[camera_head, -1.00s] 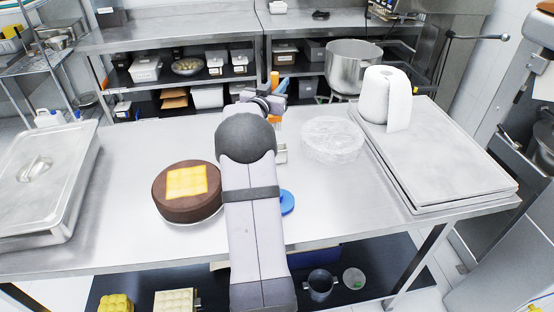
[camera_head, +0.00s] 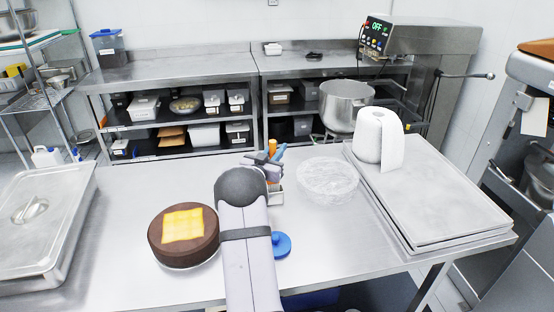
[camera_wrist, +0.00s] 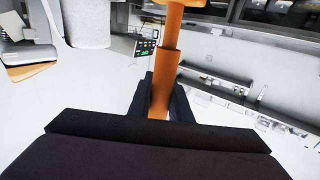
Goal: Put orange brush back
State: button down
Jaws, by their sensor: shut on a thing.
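My gripper (camera_head: 264,162) is shut on the orange brush (camera_head: 272,147) above the middle of the steel table. The wrist view shows the orange handle (camera_wrist: 170,62) rising from between the dark fingers (camera_wrist: 160,100), slightly tilted. The brush's lower end is hidden there. A small pale metal holder (camera_head: 276,196) stands on the table just beyond my arm, below the gripper and partly hidden by the arm. A blue piece (camera_head: 281,153) shows right beside the gripper; I cannot tell what it belongs to. I cannot tell whether the brush touches the holder.
A brown cake (camera_head: 184,250) with a yellow top is left of my arm. A blue round object (camera_head: 282,244) lies right of it. A clear wrapped bowl (camera_head: 328,180) sits beyond, near stacked trays (camera_head: 440,205) with a paper roll (camera_head: 369,137). A lidded pan (camera_head: 45,250) is at left.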

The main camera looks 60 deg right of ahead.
jog(key=shift+f+p, duration=0.65)
jog(key=shift+f, duration=1.4)
jog(key=shift+f, duration=0.2)
jog(key=c, duration=1.6)
grip_release()
jog(key=shift+c, duration=0.2)
jog(key=shift+r, duration=0.1)
jog(key=s+a+b, duration=0.2)
jog(key=a+b, duration=0.2)
jog(key=a, duration=0.7)
jog(key=shift+s+a, duration=0.2)
jog(key=shift+a, duration=0.2)
